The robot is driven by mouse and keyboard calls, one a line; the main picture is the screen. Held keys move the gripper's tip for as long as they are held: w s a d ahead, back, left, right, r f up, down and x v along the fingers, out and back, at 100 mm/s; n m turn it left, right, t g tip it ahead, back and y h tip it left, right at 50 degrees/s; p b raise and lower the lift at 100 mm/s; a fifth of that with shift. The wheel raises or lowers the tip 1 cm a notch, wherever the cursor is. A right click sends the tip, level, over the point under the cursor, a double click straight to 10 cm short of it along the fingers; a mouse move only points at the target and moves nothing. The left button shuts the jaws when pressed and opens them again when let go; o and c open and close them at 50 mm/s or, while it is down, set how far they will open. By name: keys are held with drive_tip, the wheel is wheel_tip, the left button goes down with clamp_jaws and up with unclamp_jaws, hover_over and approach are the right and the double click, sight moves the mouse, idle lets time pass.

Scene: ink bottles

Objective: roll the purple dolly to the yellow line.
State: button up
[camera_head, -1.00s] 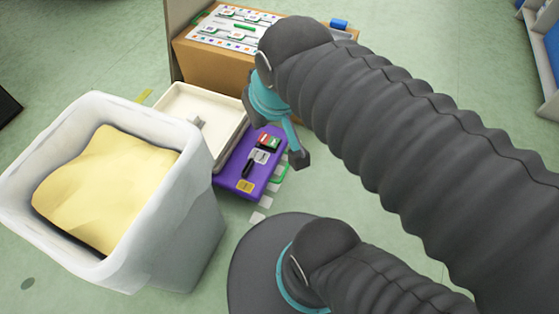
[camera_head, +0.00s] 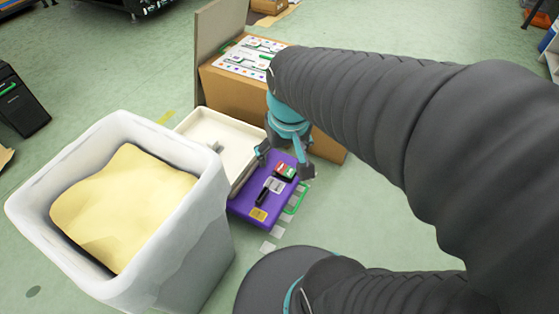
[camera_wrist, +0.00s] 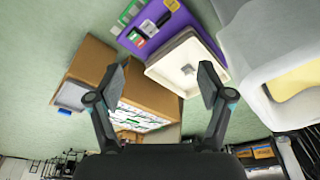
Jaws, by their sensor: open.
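The purple dolly (camera_head: 242,206) is a low flat slab on the floor, bearing small red, green, black and white items and a yellow label. It also shows at the top of the wrist view (camera_wrist: 193,17). My gripper (camera_head: 285,160) is open and appears above the far end of the dolly. In the wrist view its fingers (camera_wrist: 161,82) are spread with nothing between them; contact with the dolly cannot be told.
A cream tray (camera_head: 190,125) sits close against the dolly's left side. A grey bin (camera_head: 215,240) with yellow contents stands at the left front. A cardboard box (camera_head: 225,88) with a printed sheet stands behind, beside an upright panel (camera_head: 215,40).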

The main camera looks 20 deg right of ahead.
drive_tip(key=w+d+f+g, duration=0.3)
drive_tip(key=w+d+f, duration=0.2)
drive_tip(key=w+f, duration=0.55)
drive_tip(key=n, duration=0.8)
hover_over(282, 168)
wheel_tip(282, 168, down, 20)
wheel_tip(282, 168, down, 14)
drive_tip(key=shift+s+r, duration=0.1)
drive_tip(key=shift+r, duration=0.15)
